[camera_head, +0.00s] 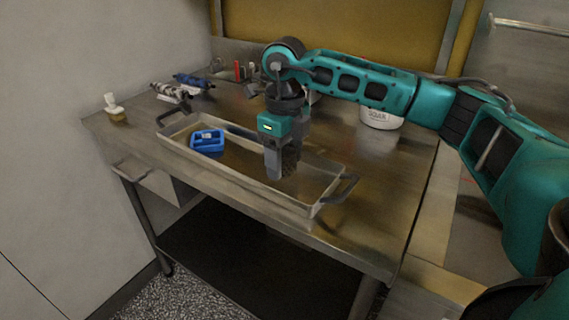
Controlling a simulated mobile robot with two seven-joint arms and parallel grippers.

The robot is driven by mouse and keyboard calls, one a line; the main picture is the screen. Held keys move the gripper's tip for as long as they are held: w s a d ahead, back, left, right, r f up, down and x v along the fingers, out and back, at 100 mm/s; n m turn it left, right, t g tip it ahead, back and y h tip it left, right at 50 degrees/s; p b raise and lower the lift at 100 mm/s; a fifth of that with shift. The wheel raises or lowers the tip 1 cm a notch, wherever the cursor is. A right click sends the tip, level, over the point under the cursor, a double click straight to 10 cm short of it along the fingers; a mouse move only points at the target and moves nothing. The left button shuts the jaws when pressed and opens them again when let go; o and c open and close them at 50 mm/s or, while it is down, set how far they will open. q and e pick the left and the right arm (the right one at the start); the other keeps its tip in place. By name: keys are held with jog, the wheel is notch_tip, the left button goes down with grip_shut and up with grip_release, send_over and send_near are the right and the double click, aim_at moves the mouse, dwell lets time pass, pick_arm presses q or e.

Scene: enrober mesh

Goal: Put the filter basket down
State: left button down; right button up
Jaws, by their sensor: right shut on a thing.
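My right gripper (280,160) points straight down over the long shallow metal tray (240,182) with dark handles. It is shut on a dark, mesh-like piece (291,157), which looks like the filter basket and is partly hidden by the fingers. The piece is over the tray's right half, low inside its outline. I cannot tell whether it touches the tray floor. A blue block-like object (207,141) lies in the tray's left part, apart from the gripper. My left gripper is not in view.
The tray stands on a steel table (365,205). A white tub (381,118) is at the back right, partly behind my arm. Blue and grey tools (190,82) lie at the back left, and a small bottle (114,107) stands at the left edge. The table's right side is clear.

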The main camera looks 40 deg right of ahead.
jog(key=shift+f, duration=0.7)
jog(key=shift+f, duration=0.1)
jog(key=o, duration=1.1)
jog(key=shift+c, duration=0.2)
